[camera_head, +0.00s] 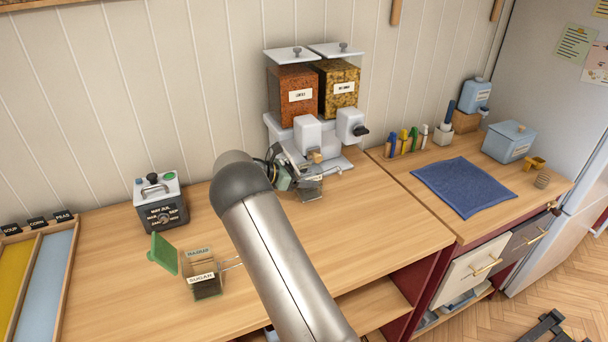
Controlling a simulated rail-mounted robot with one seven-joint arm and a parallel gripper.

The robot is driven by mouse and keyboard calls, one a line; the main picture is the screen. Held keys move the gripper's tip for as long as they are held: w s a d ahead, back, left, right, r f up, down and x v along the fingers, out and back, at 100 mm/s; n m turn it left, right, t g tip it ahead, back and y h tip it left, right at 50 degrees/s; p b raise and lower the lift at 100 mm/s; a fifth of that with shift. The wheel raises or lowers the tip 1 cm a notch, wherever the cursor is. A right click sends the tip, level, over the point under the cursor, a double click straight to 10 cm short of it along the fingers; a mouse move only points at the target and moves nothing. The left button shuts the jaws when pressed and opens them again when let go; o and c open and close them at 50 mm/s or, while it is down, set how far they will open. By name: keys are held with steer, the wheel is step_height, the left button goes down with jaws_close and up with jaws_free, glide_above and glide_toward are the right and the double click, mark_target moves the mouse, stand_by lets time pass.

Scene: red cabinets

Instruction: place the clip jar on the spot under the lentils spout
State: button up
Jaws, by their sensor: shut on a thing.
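A white dispenser (349,155) stands against the wall with two clear hoppers. The left hopper (292,92), filled with orange-brown contents, has a label that seems to read lentils; its white spout block (307,133) is at the front. My gripper (296,178) is low in front of this spout, shut on a small clear jar (311,188), which I take as the clip jar. The jar is at the front edge of the dispenser base, roughly below the left spout. My arm and gripper partly hide it, so I cannot tell whether it touches the base.
A clear jar labelled sugar (205,286), with an open green lid (163,254), stands front left. A dark device (161,204) is behind it. A tray (38,272) is at far left; a blue cloth (463,187) lies right. The counter right of my arm is clear.

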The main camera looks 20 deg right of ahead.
steer(key=o, duration=1.6)
steer(key=shift+f, duration=0.1)
steer(key=shift+c, duration=0.2)
steer(key=shift+r, duration=0.3)
steer(key=b+v, duration=0.2)
steer(key=v, duration=1)
steer(key=shift+s+f, duration=0.1)
steer(key=shift+f, duration=0.1)
